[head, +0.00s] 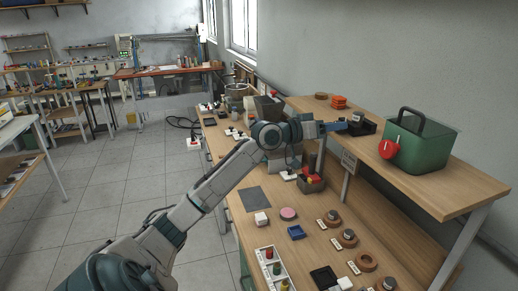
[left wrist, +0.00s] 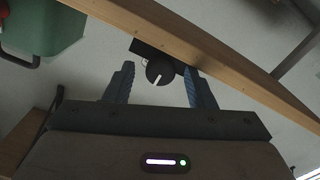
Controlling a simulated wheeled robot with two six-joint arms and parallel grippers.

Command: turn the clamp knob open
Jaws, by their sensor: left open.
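The clamp knob (left wrist: 158,66) is a dark round knob with a white pointer line, seen in the left wrist view. It is on a black block (left wrist: 146,48) by the shelf edge; in the head view this black block (head: 368,128) sits on the raised wooden shelf. My left gripper (left wrist: 159,75) is open, its two blue fingers on either side of the knob with gaps showing. In the head view my left gripper (head: 338,125) reaches the block from the left, and the knob's face is hard to make out there. My right gripper is out of view.
On the raised shelf (head: 440,197), a green bin (head: 420,150) with a red tag (head: 389,148) stands right of the block. An orange stack (head: 338,102) stands behind.

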